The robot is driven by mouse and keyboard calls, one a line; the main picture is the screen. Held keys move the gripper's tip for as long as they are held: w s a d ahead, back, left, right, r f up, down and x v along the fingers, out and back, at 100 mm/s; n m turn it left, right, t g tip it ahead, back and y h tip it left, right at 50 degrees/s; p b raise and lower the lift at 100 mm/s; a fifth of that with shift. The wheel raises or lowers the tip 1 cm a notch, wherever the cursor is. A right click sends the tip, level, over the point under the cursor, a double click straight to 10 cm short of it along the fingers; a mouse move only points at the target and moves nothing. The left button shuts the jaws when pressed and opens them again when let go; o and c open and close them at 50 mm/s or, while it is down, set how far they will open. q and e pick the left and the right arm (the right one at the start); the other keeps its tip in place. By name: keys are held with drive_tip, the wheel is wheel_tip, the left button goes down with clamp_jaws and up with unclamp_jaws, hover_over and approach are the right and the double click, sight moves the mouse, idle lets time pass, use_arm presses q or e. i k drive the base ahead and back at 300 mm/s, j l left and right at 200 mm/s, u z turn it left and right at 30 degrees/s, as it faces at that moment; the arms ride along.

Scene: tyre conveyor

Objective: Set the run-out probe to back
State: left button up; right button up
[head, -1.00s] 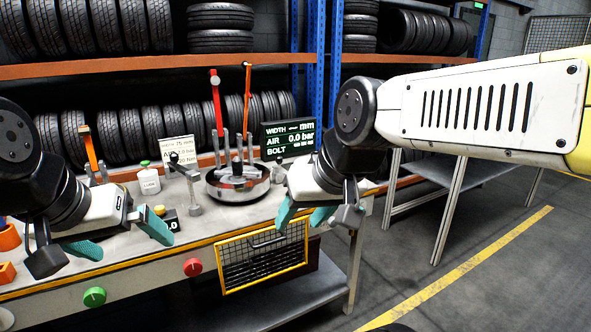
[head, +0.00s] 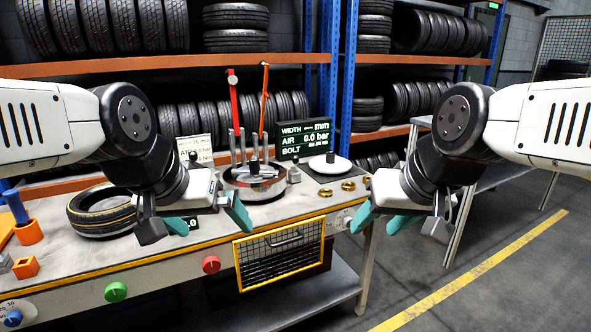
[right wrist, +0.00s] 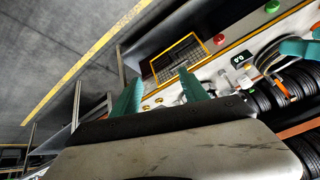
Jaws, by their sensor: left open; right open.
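A black-knobbed lever (head: 193,157) shows just above my left gripper; I take it for the run-out probe, but cannot be sure. Its lower part is hidden behind the gripper, so its setting cannot be read. A round chrome hub (head: 255,187) with upright grey posts stands right of it. My left gripper (head: 207,220) is open and empty, in front of the bench and left of the hub. My right gripper (head: 381,220) is open and empty off the bench's right end; its teal fingers also show in the right wrist view (right wrist: 160,90).
A black-walled tyre (head: 103,212) lies on the bench at left. Brass rings (head: 348,186) and a white disc (head: 330,164) lie at right. A display (head: 305,138) stands behind. Green (head: 116,291) and red (head: 211,265) buttons and a yellow-framed grille (head: 280,255) line the front.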

sight(294, 176)
drive_tip(key=i+l+u, duration=0.3)
drive_tip(key=i+l, duration=0.45)
drive_tip(key=i, duration=0.15)
